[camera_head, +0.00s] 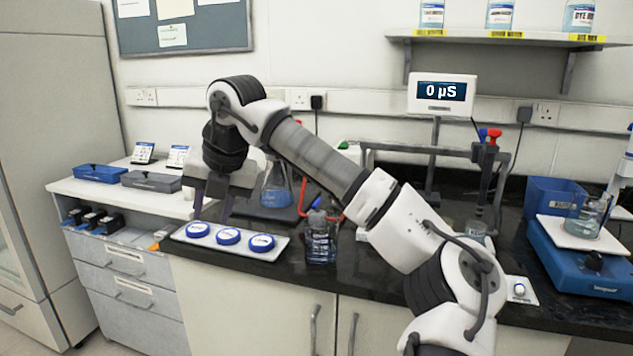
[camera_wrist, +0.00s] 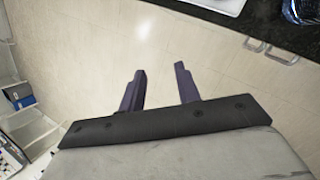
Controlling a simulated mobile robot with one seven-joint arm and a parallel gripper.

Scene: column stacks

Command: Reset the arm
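My gripper (camera_head: 212,206) hangs from my bent arm at the left of the black bench in the head view, pointing down near the white tray's left end. In the wrist view my gripper (camera_wrist: 160,85) shows two dark fingers spread apart with nothing between them and bare floor beyond. It is open and empty. The arm reaches from the lower right across the middle of the head view and hides part of the bench.
A white tray (camera_head: 281,247) with blue-and-white round lids lies at the bench's front edge. A labelled bottle (camera_head: 320,240) stands right of it. A blue flask (camera_head: 276,187) is behind. A blue balance (camera_head: 592,273) stands far right. Open floor (camera_wrist: 85,45) shows below my gripper.

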